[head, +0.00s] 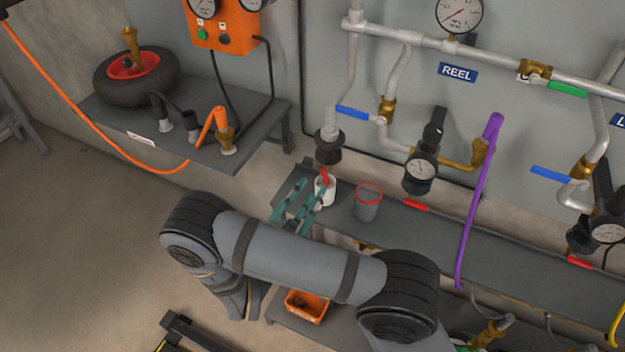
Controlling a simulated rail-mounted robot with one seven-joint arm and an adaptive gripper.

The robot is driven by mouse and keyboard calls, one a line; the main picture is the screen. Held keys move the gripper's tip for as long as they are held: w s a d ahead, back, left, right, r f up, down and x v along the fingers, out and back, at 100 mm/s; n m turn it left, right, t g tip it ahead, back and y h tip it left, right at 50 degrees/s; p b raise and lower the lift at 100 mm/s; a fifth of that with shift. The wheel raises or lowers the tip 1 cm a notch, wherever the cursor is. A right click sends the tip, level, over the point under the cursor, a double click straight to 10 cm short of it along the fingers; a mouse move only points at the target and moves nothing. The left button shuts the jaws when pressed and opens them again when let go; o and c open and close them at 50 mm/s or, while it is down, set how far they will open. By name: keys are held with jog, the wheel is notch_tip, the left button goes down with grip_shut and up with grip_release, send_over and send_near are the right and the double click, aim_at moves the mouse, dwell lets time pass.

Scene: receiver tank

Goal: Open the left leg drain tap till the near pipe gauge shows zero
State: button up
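A grey pipe leg comes down at the left of the wall panel into a dark fitting (328,148). Just below it is a small red lever (325,178), seemingly the left leg drain tap, over a white cup-like part (327,194). My gripper (316,190) has two teal fingers spread apart, with their tips beside the white part and near the red lever. I cannot tell if they touch it. A round pipe gauge (459,13) sits on the upper pipe; its needle is too small to read surely. A second gauge (420,170) sits on a filter unit.
A clear red-rimmed cup (367,203) stands on the grey shelf (440,238), right of my gripper. Blue-handled valves (355,113), a purple hose (478,200) and more red levers (416,205) lie further right. An orange bin (306,307) is below. A side bench (255,130) stands left.

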aim_at(325, 176)
jog(key=x, duration=0.6)
jog(key=shift+s+a, duration=0.1)
jog(key=shift+c, duration=1.4)
grip_shut()
